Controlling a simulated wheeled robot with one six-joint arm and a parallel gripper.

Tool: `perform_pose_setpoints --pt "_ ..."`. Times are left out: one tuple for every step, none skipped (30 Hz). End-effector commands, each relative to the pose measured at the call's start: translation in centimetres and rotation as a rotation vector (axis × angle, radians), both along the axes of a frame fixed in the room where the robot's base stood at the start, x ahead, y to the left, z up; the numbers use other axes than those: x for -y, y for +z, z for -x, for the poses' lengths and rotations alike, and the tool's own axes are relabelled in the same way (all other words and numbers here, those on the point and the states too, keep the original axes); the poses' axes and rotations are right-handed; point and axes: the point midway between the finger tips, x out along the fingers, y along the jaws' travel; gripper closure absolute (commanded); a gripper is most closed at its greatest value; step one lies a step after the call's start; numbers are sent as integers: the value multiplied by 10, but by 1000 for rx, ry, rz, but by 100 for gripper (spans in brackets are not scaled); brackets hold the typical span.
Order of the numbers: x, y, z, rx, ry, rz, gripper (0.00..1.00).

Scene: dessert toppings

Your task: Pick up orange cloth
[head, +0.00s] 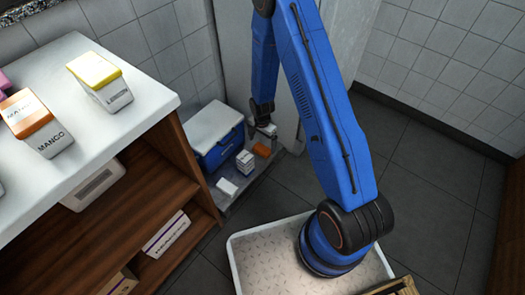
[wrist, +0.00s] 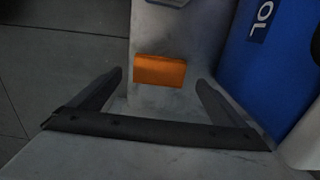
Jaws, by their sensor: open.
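The orange cloth (head: 262,150) is a small folded orange piece on a low grey surface beside the blue cooler in the head view. In the wrist view the orange cloth (wrist: 159,71) lies ahead of my gripper, between the lines of its two fingers. My gripper (wrist: 160,88) is open with nothing between its fingers. In the head view my gripper (head: 266,129) hangs down above the low surface, close to the cloth, and its fingertips are hard to make out. I cannot tell the exact height above the cloth.
A blue cooler with a white lid (head: 216,135) stands left of the cloth; its blue side (wrist: 268,40) is at the right in the wrist view. Small white boxes (head: 245,160) sit near the cloth. A wooden shelf unit with white top (head: 110,130) stands left.

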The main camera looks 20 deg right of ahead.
Motion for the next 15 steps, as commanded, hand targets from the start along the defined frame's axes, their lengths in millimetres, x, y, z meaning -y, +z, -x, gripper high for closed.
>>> perform_pose_setpoints --pt "1 -7 0 -1 0 0 4" --pt "2 -11 1 -2 -1 0 4" --pt "3 -16 1 -2 -1 0 4" --pt "3 -20 1 -2 0 0 4" --pt "3 -24 0 -2 0 0 4" --pt "3 -29 0 -1 0 0 4" --pt "3 -32 0 -1 0 0 4" --pt "3 -34 0 -1 0 1 4" --pt "3 -36 0 -1 0 1 4" --pt "3 -37 0 -1 0 1 4" --pt "3 -38 0 0 0 0 4" --pt "3 -38 0 0 0 0 4" --pt "3 -38 0 0 0 0 4" --pt "3 -38 0 0 0 0 4" --pt "3 -38 0 0 0 0 4"
